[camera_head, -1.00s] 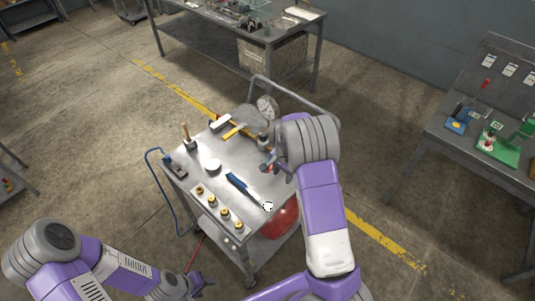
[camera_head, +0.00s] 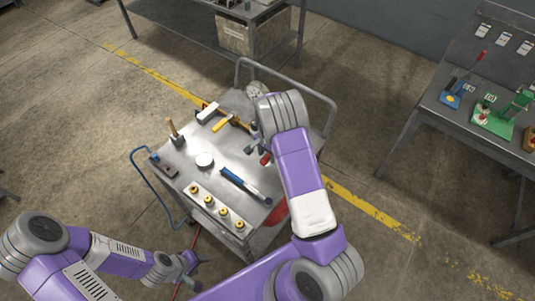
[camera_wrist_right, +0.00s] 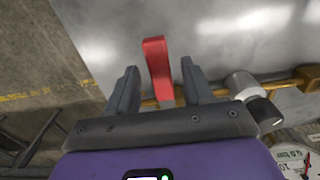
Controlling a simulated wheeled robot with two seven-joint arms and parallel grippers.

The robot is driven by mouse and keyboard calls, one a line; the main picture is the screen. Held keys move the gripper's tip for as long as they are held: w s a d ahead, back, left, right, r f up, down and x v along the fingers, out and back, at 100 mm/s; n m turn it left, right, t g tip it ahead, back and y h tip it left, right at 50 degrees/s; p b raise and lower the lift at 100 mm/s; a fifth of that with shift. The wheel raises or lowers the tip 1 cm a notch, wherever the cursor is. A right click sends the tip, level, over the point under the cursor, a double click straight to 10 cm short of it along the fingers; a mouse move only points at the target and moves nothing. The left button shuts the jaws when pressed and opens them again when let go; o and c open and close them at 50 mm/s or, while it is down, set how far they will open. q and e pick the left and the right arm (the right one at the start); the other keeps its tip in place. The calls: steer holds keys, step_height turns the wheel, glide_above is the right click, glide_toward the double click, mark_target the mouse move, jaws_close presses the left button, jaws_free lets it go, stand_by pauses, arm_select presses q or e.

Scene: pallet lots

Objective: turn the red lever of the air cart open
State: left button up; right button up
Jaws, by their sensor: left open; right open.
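The air cart (camera_head: 226,152) stands in front of me with a grey metal top. Its red lever (camera_wrist_right: 158,72) shows in the right wrist view between the two fingers of my right gripper (camera_wrist_right: 160,88), with a gap on both sides. The lever sits by a brass pipe (camera_wrist_right: 228,94). In the head view the red lever (camera_head: 265,158) peeks out beside my right gripper (camera_head: 256,149), which is open and partly hidden by its own wrist. My left gripper (camera_head: 194,264) is open and empty, low in front of the cart.
A pressure gauge (camera_wrist_right: 294,162) is close to my right gripper. A workbench (camera_head: 440,112) stands at the right.

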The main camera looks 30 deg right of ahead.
jaws_close()
stand_by(0.3)
stand_by(0.3)
